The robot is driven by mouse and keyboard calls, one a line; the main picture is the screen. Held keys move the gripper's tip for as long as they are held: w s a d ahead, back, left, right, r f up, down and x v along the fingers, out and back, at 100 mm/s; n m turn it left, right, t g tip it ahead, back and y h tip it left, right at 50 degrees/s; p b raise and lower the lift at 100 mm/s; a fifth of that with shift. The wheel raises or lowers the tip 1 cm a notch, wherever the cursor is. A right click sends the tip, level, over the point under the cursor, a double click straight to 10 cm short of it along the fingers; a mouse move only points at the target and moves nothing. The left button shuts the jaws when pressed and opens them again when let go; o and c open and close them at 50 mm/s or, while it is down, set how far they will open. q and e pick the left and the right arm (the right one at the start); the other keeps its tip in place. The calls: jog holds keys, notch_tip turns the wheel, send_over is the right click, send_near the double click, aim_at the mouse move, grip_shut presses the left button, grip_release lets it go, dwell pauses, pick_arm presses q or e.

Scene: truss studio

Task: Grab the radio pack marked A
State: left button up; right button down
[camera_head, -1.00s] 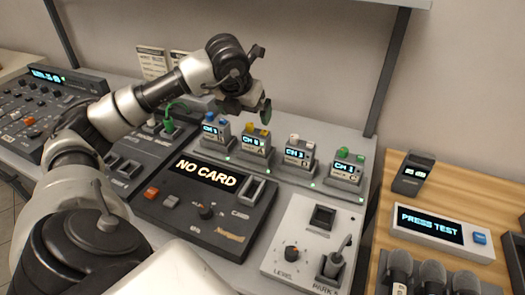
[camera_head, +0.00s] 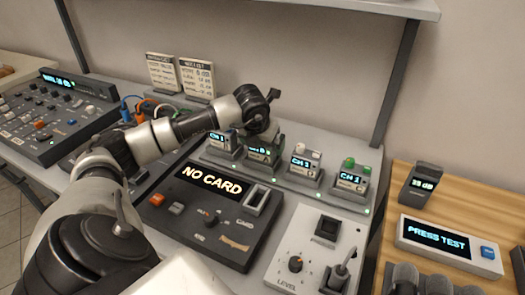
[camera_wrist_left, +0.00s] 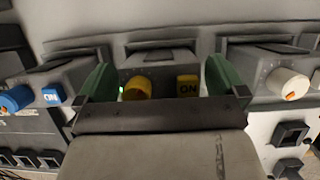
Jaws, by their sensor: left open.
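Several radio packs stand in a row in a charging rack. The pack with the yellow knob (camera_head: 263,153), second from left, is partly covered by my left gripper (camera_head: 263,131); its letter is too small to read surely now. The left wrist view shows this pack's grey top (camera_wrist_left: 160,62), yellow knob (camera_wrist_left: 137,89) and yellow ON button (camera_wrist_left: 187,84) between the open green fingers of my left gripper (camera_wrist_left: 158,85). One finger is on each side; I cannot tell if they touch it. My right gripper is not in view.
The blue-knobbed pack (camera_head: 221,146) is on the left; the white-knobbed (camera_head: 305,168) and green-knobbed (camera_head: 350,178) packs are on the right. A dark console (camera_head: 200,228) reading NO CARD lies in front. Two written cards (camera_head: 180,76) stand behind. A shelf overhangs above.

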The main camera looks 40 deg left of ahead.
pick_arm(q)
jog(key=c, duration=0.9)
jog(key=shift+r, duration=0.2)
